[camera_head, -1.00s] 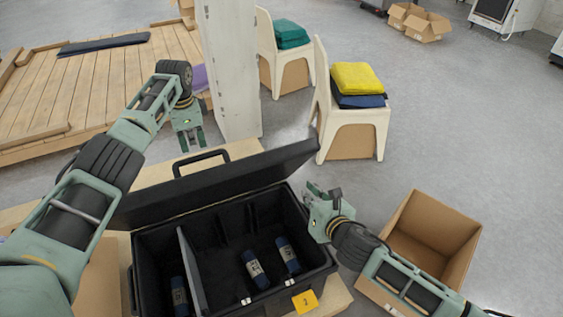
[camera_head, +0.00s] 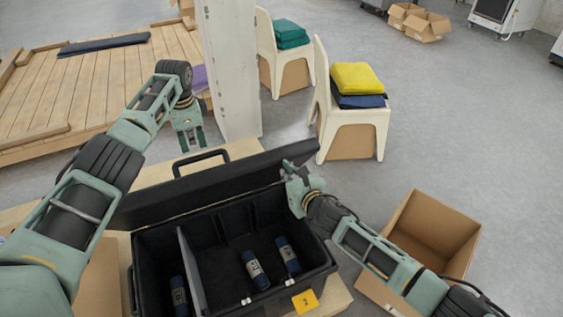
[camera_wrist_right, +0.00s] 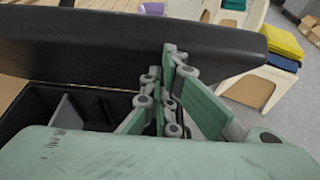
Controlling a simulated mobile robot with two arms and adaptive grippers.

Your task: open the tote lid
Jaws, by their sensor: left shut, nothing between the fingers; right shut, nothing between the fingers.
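The black tote (camera_head: 160,245) stands open on a light wooden surface, a divider and several dark cylinders with pale labels inside it. Its lid (camera_head: 215,185) is raised at the back and leans away from the box, with a handle on its far edge. My left gripper (camera_head: 192,143) is shut and empty, beyond the lid, above the handle. My right gripper (camera_head: 287,170) is shut and empty at the lid's right end, close to its inner face. In the right wrist view the right gripper (camera_wrist_right: 169,60) is in front of the lid (camera_wrist_right: 110,45); whether it touches is unclear.
An open cardboard box (camera_head: 430,235) stands right of the tote. A chair with yellow and dark blue cloths (camera_head: 358,80) is behind it. A white upright panel (camera_head: 232,70) stands behind the lid. A yellow tag (camera_head: 305,301) is at the tote's front.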

